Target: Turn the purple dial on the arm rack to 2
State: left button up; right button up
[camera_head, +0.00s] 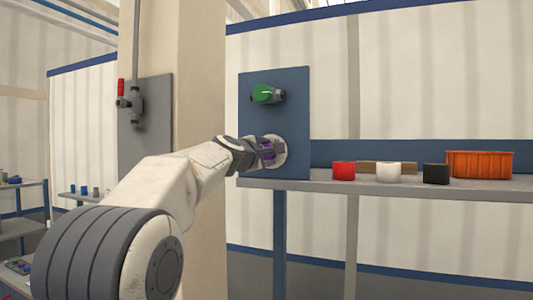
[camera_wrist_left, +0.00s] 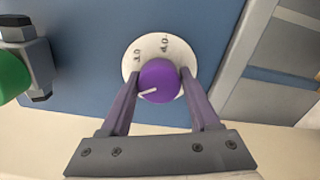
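The purple dial (camera_wrist_left: 160,80) sits on a round white plate (camera_wrist_left: 150,46) on the blue panel of the rack (camera_wrist_left: 80,85). Its white pointer line points left and slightly down in the left wrist view. Two small numbers show on the plate above the dial but are hard to read; the lower plate is hidden. My left gripper (camera_wrist_left: 159,82) has one finger on each side of the dial, with the tips against its edges. In the head view the left gripper (camera_head: 268,150) covers most of the dial. My right gripper is in neither view.
A green knob (camera_head: 263,93) on a grey fitting is on the panel above the dial. A red-handled valve (camera_head: 121,88) is at left.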

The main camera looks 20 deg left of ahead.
pick_arm(q)
jog(key=shift+o, duration=1.2)
jog(key=s+b, duration=0.4)
jog(key=s, duration=0.6)
jog(key=shift+s+a, duration=0.2)
jog(key=shift+s, duration=0.05)
